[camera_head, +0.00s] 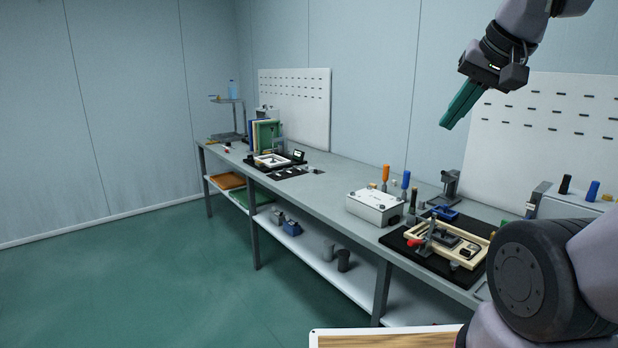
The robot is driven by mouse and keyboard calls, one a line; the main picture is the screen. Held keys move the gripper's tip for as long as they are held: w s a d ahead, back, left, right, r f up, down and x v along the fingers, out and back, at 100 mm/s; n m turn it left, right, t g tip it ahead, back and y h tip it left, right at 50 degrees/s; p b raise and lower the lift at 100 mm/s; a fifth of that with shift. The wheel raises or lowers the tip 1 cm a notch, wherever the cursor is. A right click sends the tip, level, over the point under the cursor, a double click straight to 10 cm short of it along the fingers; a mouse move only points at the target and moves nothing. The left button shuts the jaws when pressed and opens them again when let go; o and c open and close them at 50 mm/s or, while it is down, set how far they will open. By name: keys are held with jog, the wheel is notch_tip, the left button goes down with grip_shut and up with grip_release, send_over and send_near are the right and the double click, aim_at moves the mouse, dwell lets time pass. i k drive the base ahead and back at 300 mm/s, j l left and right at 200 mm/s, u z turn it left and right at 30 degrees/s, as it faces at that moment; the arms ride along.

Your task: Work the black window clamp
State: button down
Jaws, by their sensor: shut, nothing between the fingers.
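My gripper (448,120) is at the upper right, with its teal fingers together and empty. It hangs in the air well above the bench and touches nothing. Below it, a pale wooden frame (478,238) lies on a black base plate (398,240) at the near end of the bench. A red-handled clamp (428,238) stands at the frame's left side. Dark parts (450,240) lie within the frame. I cannot tell for sure which part is the black window clamp or how it is set.
A white box (374,208) with orange and blue handled tools behind it stands left of the fixture. A second fixture (270,160) sits farther down the bench. White pegboards (545,120) stand behind. My own arm covers the lower right. The green floor is clear at left.

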aim_at(415, 194)
jog(key=i+j+z, duration=1)
jog(key=i, duration=0.1)
